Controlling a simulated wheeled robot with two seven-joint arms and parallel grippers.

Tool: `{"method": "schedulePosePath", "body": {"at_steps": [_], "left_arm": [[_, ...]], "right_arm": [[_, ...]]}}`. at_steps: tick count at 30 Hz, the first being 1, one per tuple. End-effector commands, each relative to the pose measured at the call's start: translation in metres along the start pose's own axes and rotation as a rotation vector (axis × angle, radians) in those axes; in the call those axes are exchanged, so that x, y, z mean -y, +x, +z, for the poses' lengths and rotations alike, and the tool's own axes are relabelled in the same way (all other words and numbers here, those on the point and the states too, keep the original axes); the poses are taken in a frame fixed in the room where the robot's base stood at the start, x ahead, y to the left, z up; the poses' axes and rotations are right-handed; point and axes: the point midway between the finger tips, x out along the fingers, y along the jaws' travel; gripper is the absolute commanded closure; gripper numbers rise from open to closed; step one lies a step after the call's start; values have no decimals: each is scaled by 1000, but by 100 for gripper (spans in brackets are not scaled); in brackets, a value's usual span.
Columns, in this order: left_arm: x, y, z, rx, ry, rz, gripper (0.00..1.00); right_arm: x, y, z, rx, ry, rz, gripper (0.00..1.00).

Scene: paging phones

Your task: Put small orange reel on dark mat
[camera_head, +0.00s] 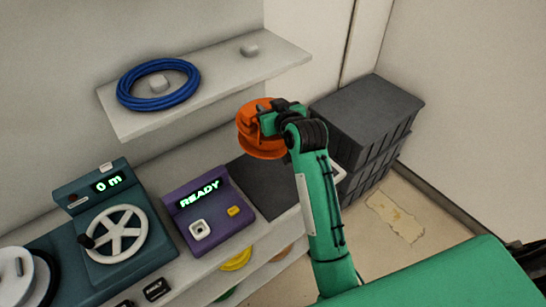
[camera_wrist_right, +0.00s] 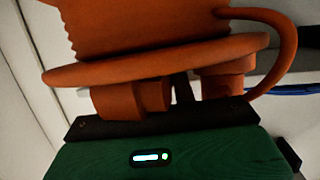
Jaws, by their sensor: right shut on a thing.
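The small orange reel (camera_head: 262,141) is held by my right gripper (camera_head: 266,120) in the head view, and it appears raised in front of the wall behind the bench. In the right wrist view the orange reel (camera_wrist_right: 160,60) fills the upper part, with its flange, hub and a loop of cord showing. The right gripper (camera_wrist_right: 180,95) is shut on it. The dark mat (camera_head: 268,186) lies on the bench to the right of the purple READY device, below the reel in the picture. My arm covers part of its right side. My left gripper is not in view.
A purple READY device (camera_head: 207,212) and a teal winder with a white wheel (camera_head: 118,233) stand left of the mat. A shelf (camera_head: 225,75) with a blue cable coil (camera_head: 158,84) is above. Dark stacked crates (camera_head: 366,122) stand at the right.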

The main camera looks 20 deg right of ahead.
Motion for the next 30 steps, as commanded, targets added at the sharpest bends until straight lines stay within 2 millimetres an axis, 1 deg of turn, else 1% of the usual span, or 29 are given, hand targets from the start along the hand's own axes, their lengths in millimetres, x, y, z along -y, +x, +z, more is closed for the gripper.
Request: {"method": "schedulePosePath", "body": {"at_steps": [2, 5, 8, 18, 21, 24, 30], "left_arm": [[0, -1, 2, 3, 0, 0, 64], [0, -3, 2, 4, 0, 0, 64], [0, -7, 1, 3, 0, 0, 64], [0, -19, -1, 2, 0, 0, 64], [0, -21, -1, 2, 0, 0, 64], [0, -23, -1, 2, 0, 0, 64], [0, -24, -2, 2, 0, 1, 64]], "right_arm": [[0, 0, 0, -3, 0, 0, 100], [0, 3, 10, 0, 0, -1, 100], [0, 9, 31, 3, 2, 0, 100], [0, 34, 111, 2, 0, 1, 100], [0, 40, 130, 0, 0, 0, 100], [0, 45, 143, -2, 0, 0, 100], [0, 49, 157, -3, 0, 1, 100]]}}
